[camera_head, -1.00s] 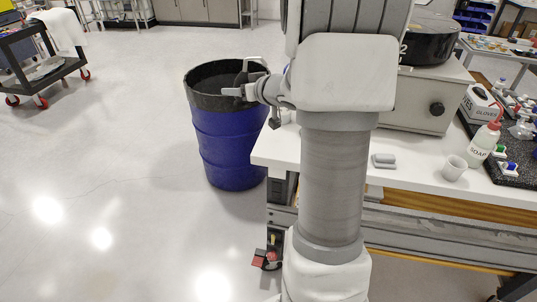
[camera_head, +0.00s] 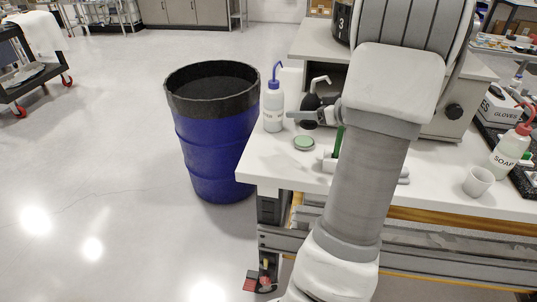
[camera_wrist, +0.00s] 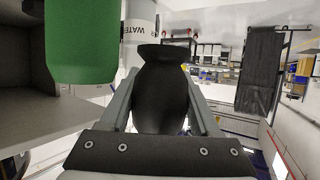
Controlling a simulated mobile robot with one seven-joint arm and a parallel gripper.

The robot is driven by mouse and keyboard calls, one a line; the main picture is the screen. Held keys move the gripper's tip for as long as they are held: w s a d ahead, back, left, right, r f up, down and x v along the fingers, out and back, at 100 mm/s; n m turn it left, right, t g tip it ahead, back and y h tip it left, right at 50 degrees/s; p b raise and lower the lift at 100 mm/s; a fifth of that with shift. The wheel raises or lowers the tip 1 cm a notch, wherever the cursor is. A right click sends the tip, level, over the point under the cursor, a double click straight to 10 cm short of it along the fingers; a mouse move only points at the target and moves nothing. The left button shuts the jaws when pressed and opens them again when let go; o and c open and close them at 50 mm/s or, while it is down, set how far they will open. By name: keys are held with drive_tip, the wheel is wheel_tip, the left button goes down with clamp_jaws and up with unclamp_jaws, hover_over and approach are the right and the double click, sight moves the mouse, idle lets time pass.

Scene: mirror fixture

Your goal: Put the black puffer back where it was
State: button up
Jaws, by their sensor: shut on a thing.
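The black puffer (camera_wrist: 164,92) is a dark rounded bulb with a narrower neck and flared end. My gripper (camera_wrist: 165,105) is shut on it, with one finger on each side. In the head view the puffer (camera_head: 312,103) is small and partly hidden by my gripper (camera_head: 306,115), which is at the left end of the white bench. Its height above the bench is hard to tell. A blue-capped white bottle (camera_head: 273,106) stands just left of it; the wrist view shows a bottle marked WATER (camera_wrist: 140,30) beyond the puffer.
A green object (camera_wrist: 80,40) is close on the left in the wrist view. A green-topped disc (camera_head: 303,142) lies on the bench (camera_head: 270,165). A blue barrel (camera_head: 212,140) stands on the floor left of the bench. A white cup (camera_head: 478,181) and soap bottle (camera_head: 508,152) are at right.

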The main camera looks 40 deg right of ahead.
drive_tip(key=shift+d+f, duration=0.2)
drive_tip(key=shift+d, duration=0.1)
drive_tip(key=b, duration=0.4)
hover_over(262, 155)
wheel_tip(262, 155, down, 7)
drive_tip(key=shift+a+f, duration=0.1)
wheel_tip(262, 155, down, 4)
drive_tip(key=shift+r+b, duration=0.1)
drive_tip(key=shift+b, duration=0.9)
